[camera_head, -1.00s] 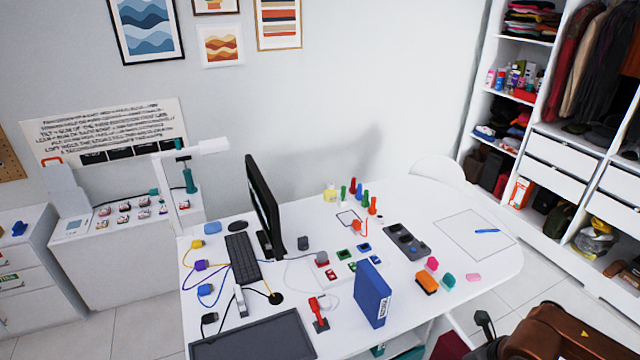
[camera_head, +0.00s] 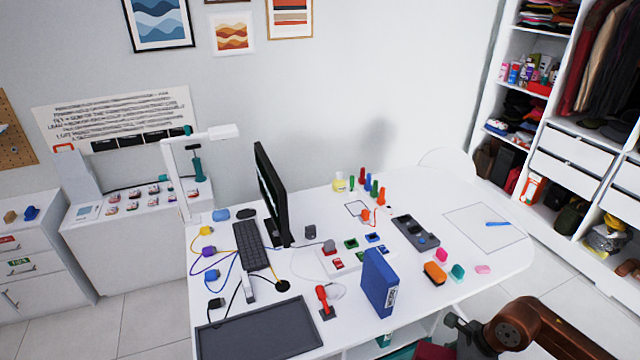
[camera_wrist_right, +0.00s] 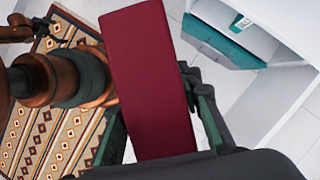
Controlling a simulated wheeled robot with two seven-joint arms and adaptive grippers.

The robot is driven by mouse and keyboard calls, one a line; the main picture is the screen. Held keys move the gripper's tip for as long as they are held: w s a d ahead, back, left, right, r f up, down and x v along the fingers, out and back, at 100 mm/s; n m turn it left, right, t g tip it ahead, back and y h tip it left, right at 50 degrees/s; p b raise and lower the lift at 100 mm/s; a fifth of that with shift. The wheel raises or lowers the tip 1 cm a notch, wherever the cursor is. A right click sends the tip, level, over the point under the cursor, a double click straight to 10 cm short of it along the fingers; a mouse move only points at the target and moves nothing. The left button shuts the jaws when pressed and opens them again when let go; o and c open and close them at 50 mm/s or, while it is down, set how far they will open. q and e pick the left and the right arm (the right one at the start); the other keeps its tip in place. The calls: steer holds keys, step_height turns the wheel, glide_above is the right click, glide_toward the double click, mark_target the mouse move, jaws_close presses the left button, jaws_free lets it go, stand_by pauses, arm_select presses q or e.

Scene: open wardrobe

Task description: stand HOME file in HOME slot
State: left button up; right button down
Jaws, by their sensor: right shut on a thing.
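My right gripper (camera_wrist_right: 160,118) is shut on a dark red file (camera_wrist_right: 145,65), with one finger on each side of it. In the head view the red file (camera_head: 436,351) shows only as a sliver at the bottom edge, below my right gripper (camera_head: 456,330). No label is readable on the file's visible face. A white shelf compartment (camera_wrist_right: 283,22) holding teal files (camera_wrist_right: 222,42) lies to the right of the file in the wrist view, apart from it. I cannot make out a HOME mark on any slot. My left gripper is not in view.
A blue file (camera_head: 379,283) stands on the white desk (camera_head: 420,298). Teal files (camera_head: 384,340) show below the desk's front edge. A patterned rug (camera_wrist_right: 40,110) covers the floor.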

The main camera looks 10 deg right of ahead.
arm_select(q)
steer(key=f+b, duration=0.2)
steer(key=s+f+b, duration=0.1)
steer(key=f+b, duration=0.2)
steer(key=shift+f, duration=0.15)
arm_select(e)
steer(key=w+a+f+n+g+h, duration=0.1)
steer(key=a+f+n+g+h, duration=0.1)
steer(key=a+n, duration=0.4)
steer(key=w+a+f+n+g+h, duration=0.2)
steer(key=a+n, duration=0.4)
steer(key=n, duration=1.1)
steer(key=f+g, duration=0.1)
steer(key=g, duration=0.1)
steer(key=shift+w+f+g, duration=0.25)
steer(key=shift+g, duration=0.05)
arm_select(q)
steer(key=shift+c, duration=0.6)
arm_select(e)
steer(key=shift+d, duration=0.1)
